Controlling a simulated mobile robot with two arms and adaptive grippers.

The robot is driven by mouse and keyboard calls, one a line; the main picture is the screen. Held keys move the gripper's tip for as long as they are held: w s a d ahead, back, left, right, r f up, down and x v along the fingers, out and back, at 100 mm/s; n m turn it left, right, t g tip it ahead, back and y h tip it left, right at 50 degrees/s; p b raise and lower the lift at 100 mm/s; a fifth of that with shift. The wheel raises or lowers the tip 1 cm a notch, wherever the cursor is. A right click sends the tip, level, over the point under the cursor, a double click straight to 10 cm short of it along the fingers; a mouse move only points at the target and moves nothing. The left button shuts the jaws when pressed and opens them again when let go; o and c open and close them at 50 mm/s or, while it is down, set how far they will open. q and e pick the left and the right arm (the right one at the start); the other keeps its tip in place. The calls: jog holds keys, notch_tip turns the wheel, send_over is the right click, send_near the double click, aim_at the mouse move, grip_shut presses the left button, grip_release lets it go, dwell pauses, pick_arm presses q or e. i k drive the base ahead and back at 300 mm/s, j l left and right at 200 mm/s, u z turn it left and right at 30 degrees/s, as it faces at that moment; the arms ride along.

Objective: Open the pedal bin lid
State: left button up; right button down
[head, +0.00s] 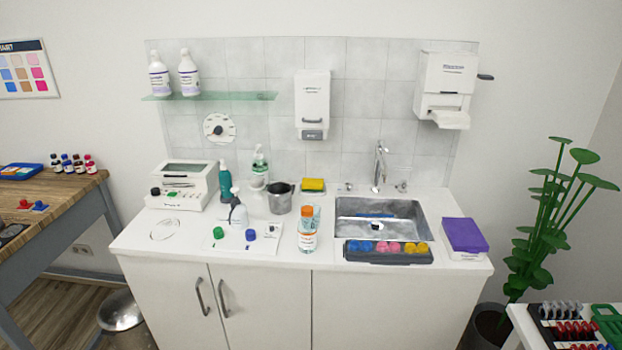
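The pedal bin (121,314) stands on the floor at the lower left, between the wooden table and the white cabinet. Its rounded metallic lid faces up and looks shut. Its lower body and pedal are cut off by the bottom edge of the picture. Neither of my grippers shows in the head view.
The white cabinet (255,322) with its sink (408,220) stands right of the bin; bottles and a tray (388,252) crowd its top. A wooden table (48,217) with a grey frame is at the left. A potted plant (548,230) stands right.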

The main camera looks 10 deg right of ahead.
aim_at(119, 311)
jog(key=i+j+u, duration=0.1)
jog(key=i+j, duration=0.25)
jog(key=j, duration=0.15)
jog(key=i+j, duration=0.4)
jog(key=j+u, duration=0.05)
jog(key=j, duration=0.05)
